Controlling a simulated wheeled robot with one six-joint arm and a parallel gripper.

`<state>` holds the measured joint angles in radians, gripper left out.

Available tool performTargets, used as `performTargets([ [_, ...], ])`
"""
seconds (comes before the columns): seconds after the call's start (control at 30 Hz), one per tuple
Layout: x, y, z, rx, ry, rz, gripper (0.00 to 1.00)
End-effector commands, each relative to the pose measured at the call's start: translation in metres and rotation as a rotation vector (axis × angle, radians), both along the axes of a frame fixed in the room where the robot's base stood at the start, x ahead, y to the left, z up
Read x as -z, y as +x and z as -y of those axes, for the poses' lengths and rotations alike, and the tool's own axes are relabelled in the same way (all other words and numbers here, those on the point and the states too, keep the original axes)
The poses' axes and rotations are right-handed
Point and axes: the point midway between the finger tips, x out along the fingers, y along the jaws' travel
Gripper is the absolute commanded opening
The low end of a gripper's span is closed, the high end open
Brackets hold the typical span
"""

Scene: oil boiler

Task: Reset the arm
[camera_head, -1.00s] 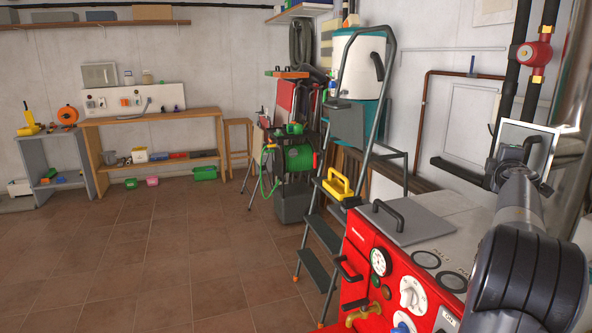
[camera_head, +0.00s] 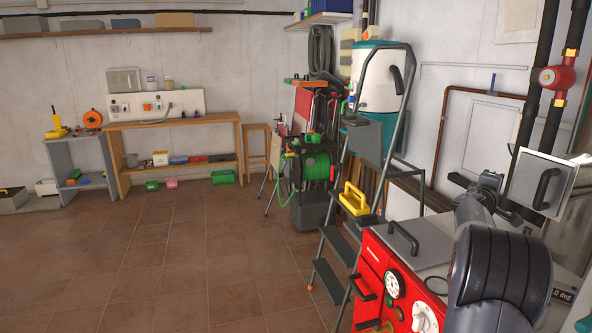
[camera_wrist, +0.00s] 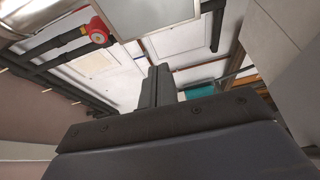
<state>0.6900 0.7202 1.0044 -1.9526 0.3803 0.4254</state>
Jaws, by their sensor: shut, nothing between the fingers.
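My gripper shows in the wrist view (camera_wrist: 156,88) as a dark narrow pair of fingers pressed together, with nothing between them. In the head view my arm reaches away over the red boiler (camera_head: 385,285) at the lower right, and my gripper (camera_head: 489,178) is small at its far end, above the boiler's grey top. The gripper is left of a pale square panel with a black handle (camera_head: 541,186) and looks apart from it, though the depth is hard to judge.
A grey stepladder (camera_head: 347,240) stands left of the boiler, with a yellow-handled box (camera_head: 354,199) on it. Black pipes with a red pump (camera_head: 553,78) run down the right wall. A workbench (camera_head: 172,128) stands at the back left. The tiled floor (camera_head: 160,260) at left is clear.

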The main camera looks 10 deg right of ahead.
Motion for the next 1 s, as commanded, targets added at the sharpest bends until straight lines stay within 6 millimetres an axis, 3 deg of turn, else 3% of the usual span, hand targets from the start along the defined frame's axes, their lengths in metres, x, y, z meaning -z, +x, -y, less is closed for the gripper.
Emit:
performTargets([
  [0.5, -0.003, 0.017, -0.006, 0.105, 0.0, -0.001, 0.0],
  [1.0, 0.0, 0.02, -0.007, 0.131, -0.001, 0.001, 0.0],
])
